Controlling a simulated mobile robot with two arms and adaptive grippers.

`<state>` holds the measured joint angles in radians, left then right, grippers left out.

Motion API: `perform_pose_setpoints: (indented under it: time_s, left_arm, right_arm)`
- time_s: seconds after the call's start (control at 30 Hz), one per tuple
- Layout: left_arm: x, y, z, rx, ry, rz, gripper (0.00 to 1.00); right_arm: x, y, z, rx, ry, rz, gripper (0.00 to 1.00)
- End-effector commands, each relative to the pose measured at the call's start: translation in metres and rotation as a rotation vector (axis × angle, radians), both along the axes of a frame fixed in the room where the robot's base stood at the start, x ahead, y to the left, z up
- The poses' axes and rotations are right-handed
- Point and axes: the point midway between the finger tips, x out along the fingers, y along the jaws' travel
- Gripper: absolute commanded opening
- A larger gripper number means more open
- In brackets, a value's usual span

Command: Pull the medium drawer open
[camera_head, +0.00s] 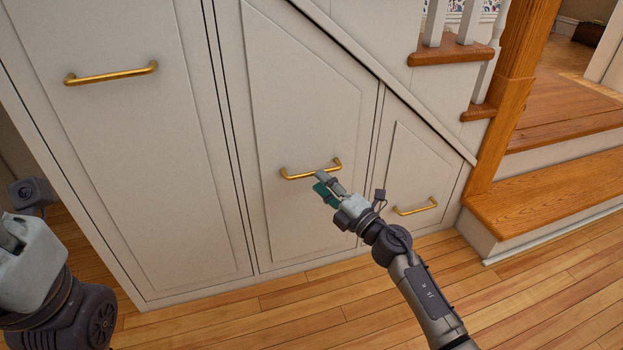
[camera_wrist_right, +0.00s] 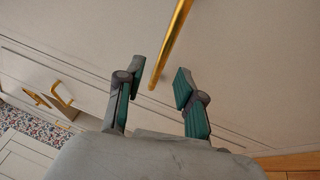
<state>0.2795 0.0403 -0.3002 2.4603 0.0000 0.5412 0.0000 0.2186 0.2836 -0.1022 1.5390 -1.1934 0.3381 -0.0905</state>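The medium drawer (camera_head: 300,110) is the middle white panel under the stairs. It looks closed, flush with its neighbours. Its brass bar handle (camera_head: 298,175) sits on its lower half. My right gripper (camera_head: 323,184) is at the handle, overlapping its right half in the head view. In the right wrist view the gripper (camera_wrist_right: 158,80) is open, with the handle (camera_wrist_right: 172,40) showing between its two fingers. I cannot tell whether they touch. My left gripper's pale body (camera_head: 30,262) shows at the left edge. Its fingers are not visible.
A large panel (camera_head: 120,180) with a brass handle (camera_head: 110,76) stands left, a small panel (camera_head: 405,150) with a brass handle (camera_head: 416,208) right. Wooden stairs (camera_head: 545,200) rise at the right. The wooden floor (camera_head: 300,315) in front is clear.

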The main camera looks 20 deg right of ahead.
Motion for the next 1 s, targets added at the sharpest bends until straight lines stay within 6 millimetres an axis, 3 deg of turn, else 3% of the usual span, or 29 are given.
perform_pose_setpoints:
  time_s: [0.23,0.63,0.67,0.87,1.0]
  left_arm:
    - [-0.007,-0.001,0.003,0.002,-0.033,0.002,0.40]
    - [-0.008,-0.001,0.006,0.004,-0.041,0.002,0.40]
    - [-0.008,-0.001,0.006,0.004,-0.041,0.002,0.40]
    - [-0.008,-0.001,0.005,0.004,-0.041,0.002,0.40]
    - [-0.008,-0.001,0.005,0.004,-0.041,0.002,0.40]
  right_arm:
    - [0.033,0.015,0.005,0.001,0.000,0.000,0.37]
    - [0.040,0.019,0.007,0.001,0.002,0.000,0.37]
    - [0.040,0.019,0.007,0.001,0.002,0.000,0.36]
    - [0.040,0.019,0.007,0.001,0.002,0.000,0.02]
    - [0.040,0.019,0.007,0.001,0.002,0.000,0.00]
